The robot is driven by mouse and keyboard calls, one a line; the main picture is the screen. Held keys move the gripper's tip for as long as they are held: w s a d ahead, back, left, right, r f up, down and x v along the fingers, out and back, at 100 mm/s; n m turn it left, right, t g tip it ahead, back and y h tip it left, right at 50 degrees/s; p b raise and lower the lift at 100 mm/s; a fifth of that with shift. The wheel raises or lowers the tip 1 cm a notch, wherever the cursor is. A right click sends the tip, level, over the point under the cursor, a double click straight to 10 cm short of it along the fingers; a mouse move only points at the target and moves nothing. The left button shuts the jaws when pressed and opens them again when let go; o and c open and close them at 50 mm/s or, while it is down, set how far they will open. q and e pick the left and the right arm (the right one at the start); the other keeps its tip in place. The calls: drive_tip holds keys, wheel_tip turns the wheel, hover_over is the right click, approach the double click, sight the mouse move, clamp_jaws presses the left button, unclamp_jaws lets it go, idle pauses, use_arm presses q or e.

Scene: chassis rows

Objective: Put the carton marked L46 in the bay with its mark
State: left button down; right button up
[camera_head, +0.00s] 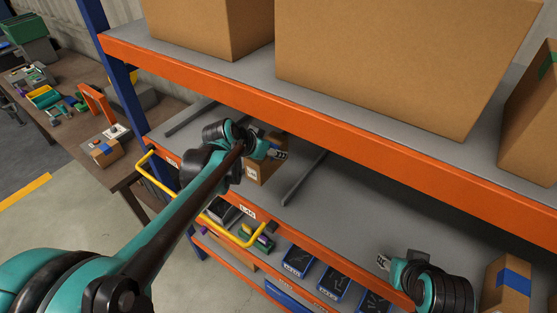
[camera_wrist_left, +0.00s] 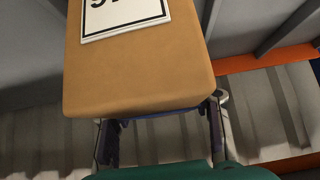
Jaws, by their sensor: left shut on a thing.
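My left gripper (camera_head: 277,153) is shut on a brown carton (camera_head: 264,172) with a white label, inside the lower shelf level between two grey dividers. My arm partly covers the carton in the head view. In the left wrist view the carton (camera_wrist_left: 140,70) fills the upper middle; its label is cut off by the frame edge, and I cannot read the full mark. I cannot tell whether the carton rests on the shelf. A white bay tag (camera_head: 248,213) sits on the orange shelf edge; its print is too small to read surely. My right gripper (camera_head: 384,262) is empty over the shelf's right part.
Grey dividers (camera_head: 303,180) lie on the shelf board. A yellow bar (camera_head: 235,236) runs near the shelf front. Large cartons (camera_head: 400,60) stand on the level above. A taped carton (camera_head: 507,285) is at lower right. A cluttered workbench (camera_head: 60,120) stands at left.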

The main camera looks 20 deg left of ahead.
sight(277, 159)
use_arm(q)
drive_tip(key=shift+w+d+f, duration=0.5)
drive_tip(key=shift+w+f, duration=0.1)
drive_tip(key=shift+w, duration=0.25)
use_arm(e)
drive_tip(key=shift+s+f, duration=0.1)
use_arm(q)
drive_tip(key=shift+f, duration=0.2)
drive_tip(key=shift+w+f+b, duration=0.1)
drive_tip(key=shift+f+b, duration=0.2)
drive_tip(key=shift+f, duration=1.6)
use_arm(e)
drive_tip(key=shift+f, duration=0.25)
use_arm(q)
drive_tip(key=shift+f, duration=0.1)
use_arm(e)
drive_tip(key=shift+f, duration=0.1)
use_arm(q)
drive_tip(key=c, duration=0.7)
unclamp_jaws()
